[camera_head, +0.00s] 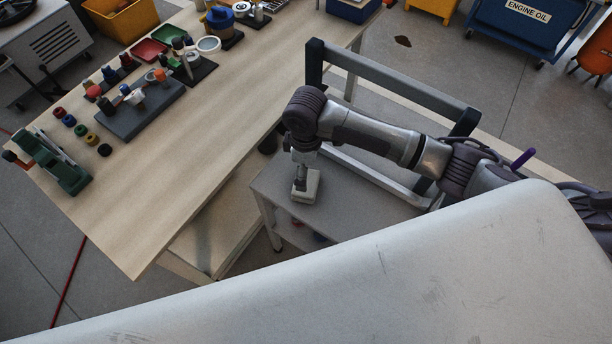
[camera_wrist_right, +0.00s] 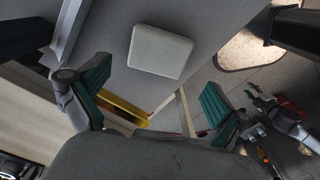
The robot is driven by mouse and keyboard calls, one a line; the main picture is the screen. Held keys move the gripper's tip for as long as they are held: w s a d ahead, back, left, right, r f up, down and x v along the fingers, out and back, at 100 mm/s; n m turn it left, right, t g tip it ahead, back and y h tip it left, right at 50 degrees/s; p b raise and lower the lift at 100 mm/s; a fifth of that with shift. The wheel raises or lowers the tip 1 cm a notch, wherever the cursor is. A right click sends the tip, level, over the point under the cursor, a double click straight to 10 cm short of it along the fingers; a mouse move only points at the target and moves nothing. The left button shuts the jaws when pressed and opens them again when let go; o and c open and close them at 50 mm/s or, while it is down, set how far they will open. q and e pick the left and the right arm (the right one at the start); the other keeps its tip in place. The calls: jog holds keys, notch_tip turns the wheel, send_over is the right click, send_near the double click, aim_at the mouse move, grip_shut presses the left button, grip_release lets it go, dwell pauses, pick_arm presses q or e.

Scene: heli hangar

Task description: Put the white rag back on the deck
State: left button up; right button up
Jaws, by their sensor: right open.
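The white rag (camera_head: 305,190) shows as a small pale, block-like square on the grey top of a cart (camera_head: 353,207), near its left edge. It also shows in the right wrist view (camera_wrist_right: 160,52), flat on the grey surface. My right gripper (camera_head: 301,180) points down at the rag from above and hides part of it in the head view. In the right wrist view its two teal-padded fingers (camera_wrist_right: 155,88) are spread wide, with no visible contact with the rag. I cannot tell the exact height of the fingertips. My left gripper is not in view.
A long wooden workbench (camera_head: 170,165) stands left of the cart, with several tools and coloured parts at its far side. The cart has a dark raised handle frame (camera_head: 395,78). A blue engine oil cart (camera_head: 527,22) stands at the back right. The bench's near part is bare.

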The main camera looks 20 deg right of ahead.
jog(key=shift+r, duration=2.25)
jog(key=shift+s+f, duration=0.1)
